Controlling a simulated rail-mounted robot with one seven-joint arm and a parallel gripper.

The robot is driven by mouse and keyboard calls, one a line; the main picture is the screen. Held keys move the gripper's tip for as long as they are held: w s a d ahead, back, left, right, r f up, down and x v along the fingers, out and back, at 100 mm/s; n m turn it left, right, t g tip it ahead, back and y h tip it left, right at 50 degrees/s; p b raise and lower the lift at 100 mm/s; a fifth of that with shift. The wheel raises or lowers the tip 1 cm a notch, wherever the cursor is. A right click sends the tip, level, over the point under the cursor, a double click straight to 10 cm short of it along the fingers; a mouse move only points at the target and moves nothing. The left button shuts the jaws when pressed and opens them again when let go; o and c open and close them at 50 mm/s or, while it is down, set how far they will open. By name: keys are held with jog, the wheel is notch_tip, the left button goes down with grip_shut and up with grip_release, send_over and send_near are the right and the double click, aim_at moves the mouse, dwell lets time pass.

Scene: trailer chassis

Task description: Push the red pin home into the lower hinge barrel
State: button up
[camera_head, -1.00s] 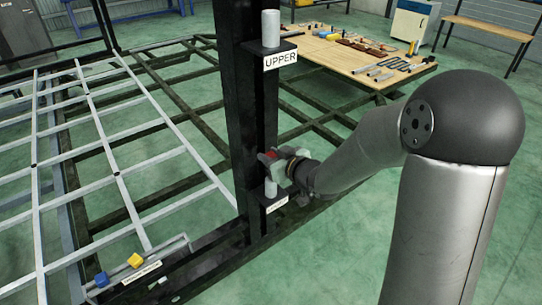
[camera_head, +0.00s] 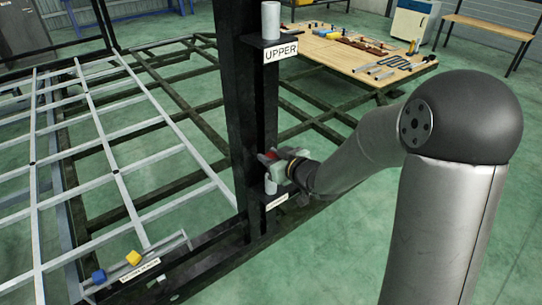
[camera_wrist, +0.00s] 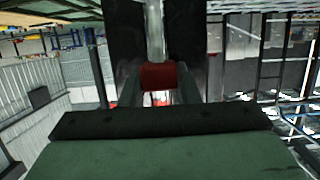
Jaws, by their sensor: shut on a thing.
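The red pin (camera_head: 271,155) is between the fingers of my gripper (camera_head: 273,159), beside the black post. My gripper is shut on the pin's red head, which also shows in the wrist view (camera_wrist: 158,76) between the two fingers. In the wrist view a grey cylinder (camera_wrist: 155,30) runs on from the red head; I cannot tell whether it is the pin's shaft or the barrel. The lower hinge barrel (camera_head: 270,185) is a short grey cylinder on a labelled bracket just below my gripper. The fingers partly hide the join, so the pin's depth cannot be told.
The upper barrel (camera_head: 270,20) stands on the bracket labelled UPPER, above on the same black post (camera_head: 237,100). A yellow-headed pin (camera_head: 133,257) and a blue-headed pin (camera_head: 99,276) lie on the frame at lower left. A wooden workbench (camera_head: 345,60) with tools stands behind.

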jog(key=shift+f+b, duration=2.3)
jog(key=shift+f, duration=0.35)
jog(key=o, duration=1.1)
jog(key=shift+c, duration=0.2)
jog(key=shift+d, duration=0.1)
jog(key=b+v, duration=0.4)
jog(key=v, duration=1.3)
jog(key=shift+r, duration=0.15)
